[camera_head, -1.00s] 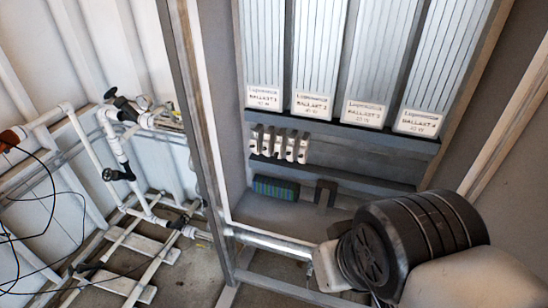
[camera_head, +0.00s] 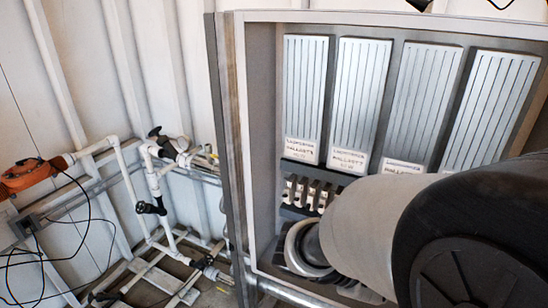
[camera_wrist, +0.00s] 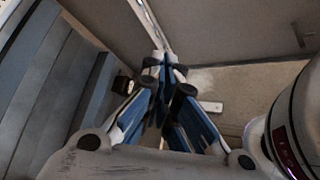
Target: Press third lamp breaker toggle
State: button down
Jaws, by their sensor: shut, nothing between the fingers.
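The row of lamp breakers (camera_head: 306,190) sits below the ballasts in the open cabinet in the head view. It is several white toggles on a dark strip; the third toggle from the left (camera_head: 313,193) is small, and its position cannot be read. My arm covers the area to the right of and below the row, and hides my gripper in that view. In the wrist view my gripper (camera_wrist: 162,62) is shut and empty, its blue fingers together. No breaker can be made out clearly at the fingertips there.
Tall ribbed ballasts (camera_head: 359,95) fill the cabinet above the breakers. The cabinet's left frame (camera_head: 232,150) stands beside them. White pipes with black valves (camera_head: 150,207) run along the left wall. Grey-blue panels (camera_wrist: 45,80) lie left of my fingers in the wrist view.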

jog(key=w+n+t+h, duration=0.3)
jog(key=w+n, duration=0.2)
jog(key=w, duration=0.3)
jog(key=n+t+y, duration=0.5)
jog(key=n+t, duration=1)
send_near(308, 207)
notch_tip(308, 207, down, 7)
jog(key=shift+f, duration=0.25)
jog(key=shift+w+d, duration=0.15)
jog(key=x, duration=1)
jog(key=r, duration=0.1)
jog(key=s+r, duration=0.1)
jog(key=a+r, duration=0.1)
jog(key=shift+s+r+b, duration=0.2)
jog(key=shift+s+b, duration=0.15)
